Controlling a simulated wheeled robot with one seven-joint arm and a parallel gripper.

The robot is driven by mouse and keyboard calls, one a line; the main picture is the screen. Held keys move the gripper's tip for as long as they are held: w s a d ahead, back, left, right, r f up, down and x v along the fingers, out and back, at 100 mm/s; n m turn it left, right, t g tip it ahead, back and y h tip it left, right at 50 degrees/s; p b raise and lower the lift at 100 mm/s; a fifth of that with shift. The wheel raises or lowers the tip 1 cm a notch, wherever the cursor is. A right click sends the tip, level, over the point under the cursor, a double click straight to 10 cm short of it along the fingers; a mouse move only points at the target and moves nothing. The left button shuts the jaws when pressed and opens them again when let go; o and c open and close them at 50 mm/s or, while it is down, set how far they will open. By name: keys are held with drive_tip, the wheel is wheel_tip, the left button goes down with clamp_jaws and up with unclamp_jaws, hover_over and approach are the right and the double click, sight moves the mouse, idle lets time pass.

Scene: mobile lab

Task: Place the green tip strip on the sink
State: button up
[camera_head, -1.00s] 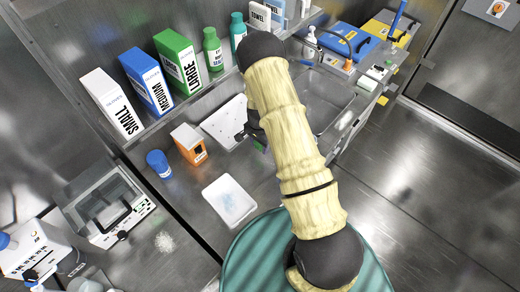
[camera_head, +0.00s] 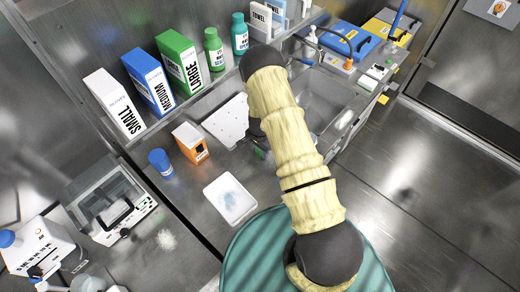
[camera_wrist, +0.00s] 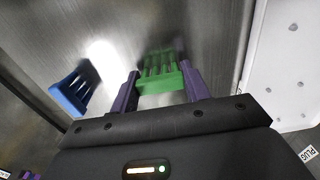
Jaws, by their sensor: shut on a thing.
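The green tip strip (camera_wrist: 160,76) is a small comb-like piece with several prongs. In the wrist view it sits between the two purple fingers of my gripper (camera_wrist: 161,86), which are shut on it. A steel surface lies behind it; I cannot tell how far the strip is above it. In the head view my arm hides most of the gripper, and only a bit of green (camera_head: 259,153) shows beside the white pegboard. The sink (camera_head: 318,98) is a steel basin to the right of my forearm, partly hidden by it.
A blue strip (camera_wrist: 73,91) is left of my gripper in the wrist view. The white pegboard (camera_head: 228,120), an orange box (camera_head: 190,142), a white tray (camera_head: 230,198) and a blue-capped container (camera_head: 160,163) are on the left. Glove boxes (camera_head: 150,80) line the shelf.

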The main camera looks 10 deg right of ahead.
drive_tip(key=o, duration=1)
drive_tip(key=shift+r, duration=0.1)
drive_tip(key=shift+r+b, duration=1.8)
drive_tip(key=shift+r, duration=4.2)
